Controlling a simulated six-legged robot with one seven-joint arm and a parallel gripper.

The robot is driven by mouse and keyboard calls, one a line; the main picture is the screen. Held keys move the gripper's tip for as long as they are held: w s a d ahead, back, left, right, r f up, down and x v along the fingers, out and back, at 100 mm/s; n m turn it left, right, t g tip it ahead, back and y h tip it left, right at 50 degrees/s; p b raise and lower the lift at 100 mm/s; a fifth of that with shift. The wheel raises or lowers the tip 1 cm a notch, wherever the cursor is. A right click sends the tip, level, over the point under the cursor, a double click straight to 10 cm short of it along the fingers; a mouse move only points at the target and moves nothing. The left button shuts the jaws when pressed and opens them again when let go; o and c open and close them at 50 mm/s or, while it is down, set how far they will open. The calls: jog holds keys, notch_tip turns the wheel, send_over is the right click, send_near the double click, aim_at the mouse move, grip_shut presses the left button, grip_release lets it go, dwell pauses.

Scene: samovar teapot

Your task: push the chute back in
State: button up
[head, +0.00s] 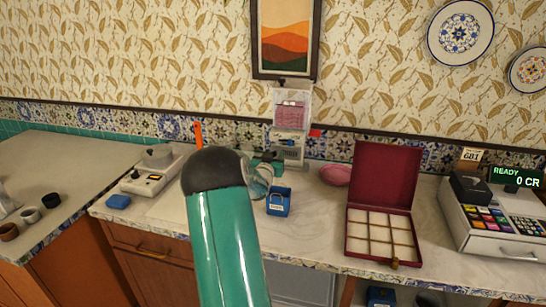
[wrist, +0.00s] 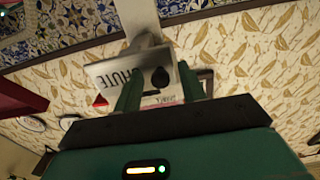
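A grey plate marked CHUTE (wrist: 120,72), with a dark round spot, shows upside down in the wrist view. A pale grey arm or post (wrist: 142,25) joins it at the top of that view. My gripper (wrist: 160,88) is open, its two green fingers apart in front of the plate. The left finger overlaps the plate and the right one is by its right edge; I cannot tell whether they touch it. In the head view the dispenser (head: 289,150) has a clear hopper (head: 292,108) of pink pieces. My arm and gripper partly hide its lower left.
A blue box (head: 278,202) stands just in front of the dispenser. A pink bowl (head: 335,175) and an open red compartment box (head: 383,190) are to the right, then a cash register (head: 497,215). A scale-like device (head: 150,175) is left.

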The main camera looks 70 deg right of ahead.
jog(key=shift+a, duration=0.1)
jog(key=s+a, duration=0.2)
jog(key=a, duration=1.1)
jog(key=shift+a, duration=0.25)
